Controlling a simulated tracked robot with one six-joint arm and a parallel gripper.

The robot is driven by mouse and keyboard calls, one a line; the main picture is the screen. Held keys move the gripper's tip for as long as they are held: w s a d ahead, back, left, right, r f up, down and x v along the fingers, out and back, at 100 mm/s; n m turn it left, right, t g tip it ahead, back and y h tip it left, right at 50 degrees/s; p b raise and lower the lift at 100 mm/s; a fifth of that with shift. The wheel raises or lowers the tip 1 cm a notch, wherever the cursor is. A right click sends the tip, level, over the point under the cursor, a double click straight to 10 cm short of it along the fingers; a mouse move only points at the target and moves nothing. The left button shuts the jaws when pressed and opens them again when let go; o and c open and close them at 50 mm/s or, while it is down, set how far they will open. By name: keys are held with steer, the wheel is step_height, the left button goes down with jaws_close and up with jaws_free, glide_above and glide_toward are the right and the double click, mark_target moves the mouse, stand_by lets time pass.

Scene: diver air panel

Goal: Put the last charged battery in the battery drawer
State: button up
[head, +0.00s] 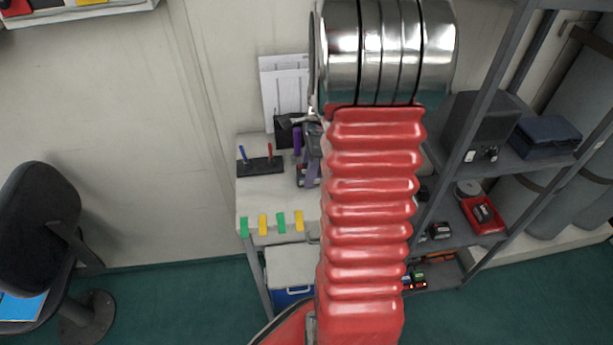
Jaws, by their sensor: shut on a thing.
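My arm, a red ribbed sleeve topped by shiny metal rings, fills the middle of the head view. Small red and green lit items (415,279) sit on the lowest level, partly behind my arm. I cannot pick out the battery drawer for certain.
A white bench (262,205) carries pens in a dark holder (260,166), purple items (297,141) and coloured tabs along its front. A blue-and-white cooler (290,275) is below. A black chair (45,225) stands left. Green floor between chair and bench is clear.

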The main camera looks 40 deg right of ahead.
jaws_close()
steer(key=shift+r, duration=0.1)
step_height(320, 180, up, 10)
steer(key=shift+f, duration=0.1)
stand_by(0.4)
stand_by(0.5)
